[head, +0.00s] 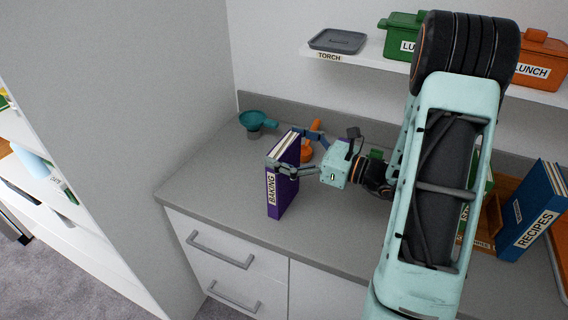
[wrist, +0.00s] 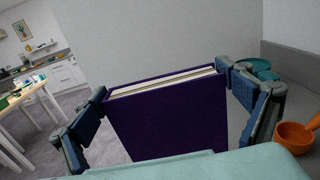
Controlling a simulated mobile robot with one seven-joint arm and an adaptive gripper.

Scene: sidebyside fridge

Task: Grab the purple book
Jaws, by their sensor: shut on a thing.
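The purple book (head: 283,178) stands upright near the front edge of the grey counter, its spine marked "BAKING". My gripper (head: 291,153) reaches in from the right, with its fingers around the upper part of the book. In the wrist view the purple cover (wrist: 170,122) fills the middle, with one finger of my gripper (wrist: 172,112) on each side. The gripper is shut on the book. The lower part of the book is hidden in the wrist view, and I cannot tell if it rests on the counter.
A teal funnel-like item (head: 256,121) and an orange item (head: 307,150) stand behind the book. A blue "RECIPES" book (head: 532,212) leans at the right. A shelf (head: 370,52) with a grey tray and boxes is above. A tall grey panel (head: 130,120) stands left. Counter left of the book is clear.

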